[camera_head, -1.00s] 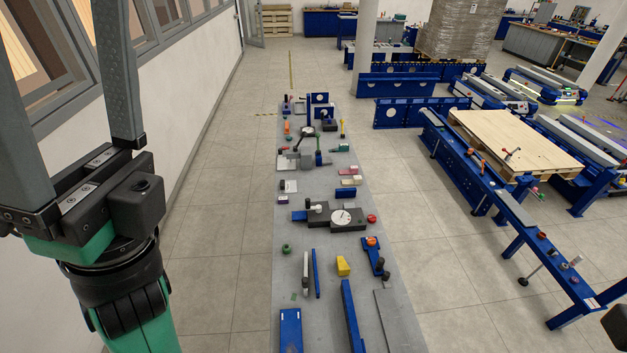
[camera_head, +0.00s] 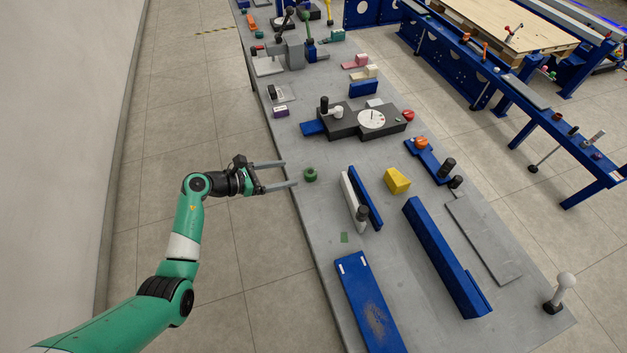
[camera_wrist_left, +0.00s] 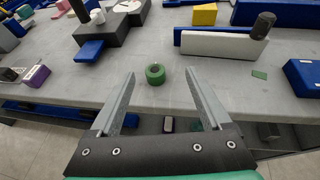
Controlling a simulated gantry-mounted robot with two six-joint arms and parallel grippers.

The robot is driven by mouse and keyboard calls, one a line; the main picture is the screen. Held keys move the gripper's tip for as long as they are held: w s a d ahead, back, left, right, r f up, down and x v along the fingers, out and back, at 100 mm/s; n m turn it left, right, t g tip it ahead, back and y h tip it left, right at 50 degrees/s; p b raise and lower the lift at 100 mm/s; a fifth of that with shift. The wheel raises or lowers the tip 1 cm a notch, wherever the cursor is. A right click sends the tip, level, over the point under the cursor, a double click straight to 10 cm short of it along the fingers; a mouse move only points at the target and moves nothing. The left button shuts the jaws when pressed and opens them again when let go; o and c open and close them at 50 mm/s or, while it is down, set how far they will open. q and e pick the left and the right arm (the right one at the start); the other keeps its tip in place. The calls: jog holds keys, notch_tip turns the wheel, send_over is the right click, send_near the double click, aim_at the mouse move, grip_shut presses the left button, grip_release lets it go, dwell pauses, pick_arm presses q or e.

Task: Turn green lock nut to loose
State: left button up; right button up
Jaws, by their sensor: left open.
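The green lock nut (camera_head: 310,174) is a small ring standing near the left edge of the grey table. My left gripper (camera_head: 291,173) comes in from the left at the table edge, with its two long fingers apart and pointing towards the nut. In the left wrist view the nut (camera_wrist_left: 155,74) lies just beyond and between the open fingertips of the gripper (camera_wrist_left: 145,72). The fingers do not visibly touch it. My right gripper is in neither current view.
The grey table (camera_head: 275,225) holds a white bar (camera_head: 352,200), a yellow block (camera_head: 396,181), a black dial fixture (camera_head: 345,125) and a purple block (camera_head: 280,111). Blue plates (camera_head: 370,305) lie nearer. The table top around the nut is clear.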

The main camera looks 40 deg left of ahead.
aim_at(310, 171)
pick_arm(q)
jog(key=shift+n+y, duration=0.3)
jog(key=shift+n, duration=0.1)
jog(key=w+f+b, duration=0.2)
jog(key=w, duration=0.1)
jog(key=w+d+f+b, duration=0.1)
jog(key=w+f+b, duration=0.1)
jog(key=f, duration=0.1)
jog(key=w+f+b, duration=0.2)
jog(key=w, duration=0.1)
jog(key=shift+w+d+f, duration=0.15)
jog(key=shift+w+d, duration=0.2)
jog(key=shift+w+d+b, duration=0.15)
jog(key=shift+w+b, duration=0.25)
jog(key=shift+w, duration=0.05)
grip_shut()
pick_arm(e)
notch_tip(310, 171, down, 8)
jog(key=shift+w+d+y, duration=0.25)
jog(key=shift+d+y, duration=0.05)
jog(key=shift+d, duration=0.05)
